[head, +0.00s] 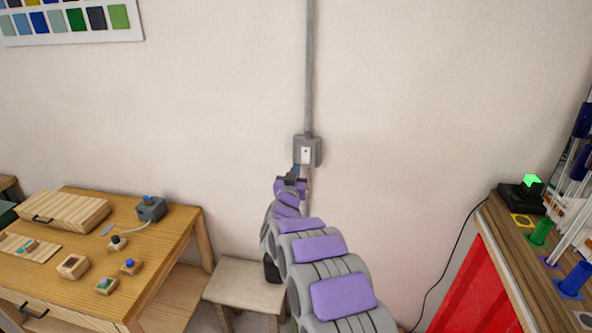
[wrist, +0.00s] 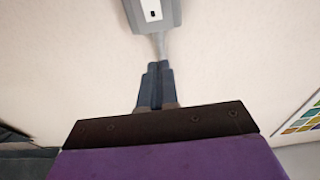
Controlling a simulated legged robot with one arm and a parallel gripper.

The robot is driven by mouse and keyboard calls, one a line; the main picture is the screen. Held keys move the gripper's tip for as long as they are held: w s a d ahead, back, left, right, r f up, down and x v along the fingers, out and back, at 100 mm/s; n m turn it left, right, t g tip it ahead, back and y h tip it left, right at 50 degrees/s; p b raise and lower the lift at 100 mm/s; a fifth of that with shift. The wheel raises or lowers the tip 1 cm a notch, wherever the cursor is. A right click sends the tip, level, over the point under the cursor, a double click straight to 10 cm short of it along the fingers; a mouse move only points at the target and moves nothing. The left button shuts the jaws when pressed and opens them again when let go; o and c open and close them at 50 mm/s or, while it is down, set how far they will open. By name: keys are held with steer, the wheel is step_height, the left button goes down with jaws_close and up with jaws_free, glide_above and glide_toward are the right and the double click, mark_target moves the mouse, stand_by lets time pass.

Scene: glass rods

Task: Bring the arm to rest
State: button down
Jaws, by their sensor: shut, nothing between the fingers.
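My arm reaches out toward the wall in the head view, with purple pads on its grey links. My gripper (head: 297,170) is at its far end, just below a grey switch box (head: 314,151) on the wall. In the wrist view my gripper (wrist: 157,68) has its two dark fingers together, shut and empty. The switch box (wrist: 152,14) shows ahead of the fingertips, and its pipe or cable runs down behind them. I cannot tell whether the fingertips touch the box or the wall.
A wooden table (head: 190,222) with small blocks and a wooden case (head: 62,211) stands at left. A low stool (head: 240,283) is beside my arm. At right, a bench (head: 495,225) holds coloured holders, rods and a green-lit black box (head: 523,196). Bare wall lies between.

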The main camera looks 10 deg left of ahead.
steer(key=shift+s, duration=0.1)
stand_by(0.3)
steer(key=s+d+f+g+b, duration=0.1)
steer(key=s+d+g, duration=0.6)
steer(key=s, duration=1.4)
steer(key=s+d+f+g+b, duration=0.2)
steer(key=s+d+g, duration=0.5)
steer(key=s, duration=1.5)
steer(key=s+d+f+g+b, duration=0.2)
steer(key=s+d+f+g, duration=0.2)
steer(key=s+d, duration=0.9)
steer(key=s+g, duration=0.3)
steer(key=s, duration=0.5)
steer(key=shift+s+y, duration=0.2)
steer(key=shift+y, duration=0.1)
steer(key=shift+d, duration=0.2)
